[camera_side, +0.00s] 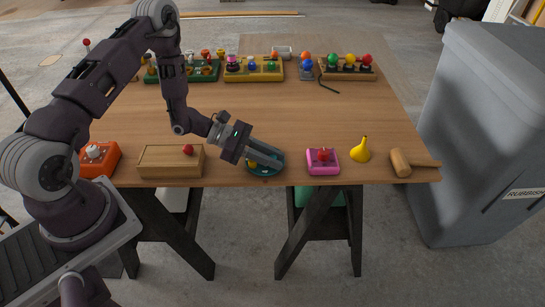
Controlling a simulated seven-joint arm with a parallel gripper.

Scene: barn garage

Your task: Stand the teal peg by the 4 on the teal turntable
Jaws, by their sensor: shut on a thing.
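The teal turntable (264,172) lies near the front edge of the table, a round disc partly covered by my gripper. A small yellow part (251,164) shows on its left side. My gripper (279,155) reaches down from the left, with its fingertips low over the turntable's right half. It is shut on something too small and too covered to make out. I cannot pick out the teal peg apart from the turntable, and the 4 cannot be read.
Left of the turntable stands a wooden box (170,162) with a red knob, then an orange box (99,160). Right are a pink box (323,168), a yellow pear-shaped thing (360,151) and a wooden mallet (401,163). Several knobbed racks (254,75) line the back. The table's middle is clear.

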